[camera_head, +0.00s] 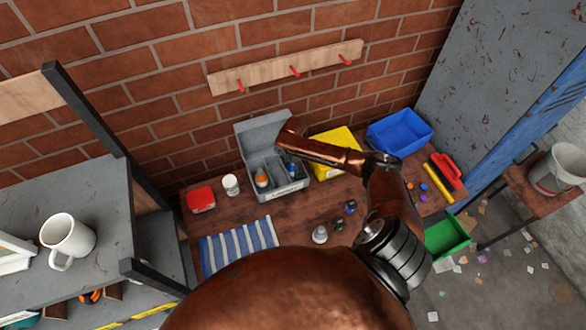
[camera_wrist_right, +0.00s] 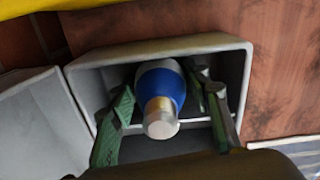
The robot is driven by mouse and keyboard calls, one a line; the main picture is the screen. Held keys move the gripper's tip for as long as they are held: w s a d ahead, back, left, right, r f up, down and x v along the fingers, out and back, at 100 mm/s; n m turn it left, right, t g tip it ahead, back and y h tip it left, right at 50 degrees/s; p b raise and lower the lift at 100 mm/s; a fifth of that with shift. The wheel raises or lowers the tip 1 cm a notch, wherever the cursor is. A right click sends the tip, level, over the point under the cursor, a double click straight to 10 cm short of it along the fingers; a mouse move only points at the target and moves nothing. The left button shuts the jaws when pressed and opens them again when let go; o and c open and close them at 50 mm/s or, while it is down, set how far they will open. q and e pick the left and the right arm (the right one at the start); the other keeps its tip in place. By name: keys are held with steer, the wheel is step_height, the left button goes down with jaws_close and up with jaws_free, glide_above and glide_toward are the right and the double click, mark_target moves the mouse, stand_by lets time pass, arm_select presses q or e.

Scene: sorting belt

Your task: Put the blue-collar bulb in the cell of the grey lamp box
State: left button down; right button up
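The grey lamp box (camera_head: 243,140) stands with its lid open at the back of the bench. Its wall (camera_wrist_right: 235,45) frames the right wrist view. The blue-collar bulb (camera_wrist_right: 162,90) is inside the box walls, its metal base towards the wrist camera. A bit of its blue (camera_head: 291,169) shows in the head view below my gripper. My right gripper (camera_wrist_right: 165,95) reaches into the box with a finger on either side of the bulb. Narrow gaps show beside the bulb, so the fingers look open. The bulb's lower end is hidden. My left gripper is out of view.
An orange-collared bulb (camera_head: 262,178) sits in the box's left part. A white jar (camera_head: 231,184), red tin (camera_head: 200,199) and striped cloth (camera_head: 238,246) lie to the left. A yellow bin (camera_head: 335,139) and blue bin (camera_head: 400,132) stand right. Loose bulbs (camera_head: 320,234) lie in front.

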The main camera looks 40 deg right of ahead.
steer(key=shift+o, duration=1.4)
steer(key=shift+r, duration=0.1)
step_height(320, 180, up, 12)
steer(key=shift+r, duration=0.15)
steer(key=shift+c, duration=0.6)
